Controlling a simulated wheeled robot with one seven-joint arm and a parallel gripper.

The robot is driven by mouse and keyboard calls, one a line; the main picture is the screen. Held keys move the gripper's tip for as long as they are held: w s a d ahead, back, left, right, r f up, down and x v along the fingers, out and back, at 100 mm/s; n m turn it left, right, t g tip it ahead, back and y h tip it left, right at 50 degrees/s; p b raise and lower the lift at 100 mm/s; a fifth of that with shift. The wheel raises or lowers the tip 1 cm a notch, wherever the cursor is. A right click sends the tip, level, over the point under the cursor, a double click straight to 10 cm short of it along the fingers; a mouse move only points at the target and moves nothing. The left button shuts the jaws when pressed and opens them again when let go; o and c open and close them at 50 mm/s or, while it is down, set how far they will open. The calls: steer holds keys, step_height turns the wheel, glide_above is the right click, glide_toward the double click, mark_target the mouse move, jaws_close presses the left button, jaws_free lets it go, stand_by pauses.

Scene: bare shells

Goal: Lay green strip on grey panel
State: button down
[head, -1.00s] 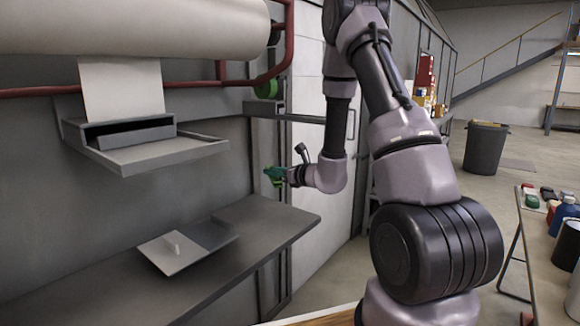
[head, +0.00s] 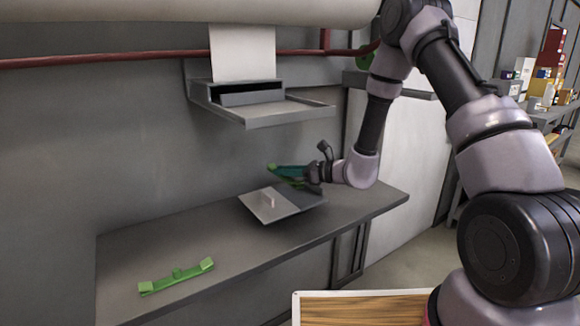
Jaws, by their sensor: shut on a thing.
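I cannot tell whether the held strip touches the panel.
The grey bench (head: 345,218) runs along the wall and is clear between the loose strip and the panel. A grey wall tray (head: 285,113) juts out above the panel. A wood-topped surface (head: 365,308) is at the front. Shelves with boxes (head: 545,90) stand far right.

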mark_target(285, 199)
steer(key=shift+f, duration=3.15)
steer(key=c, duration=0.7)
jaws_free()
steer(key=shift+d, duration=0.1)
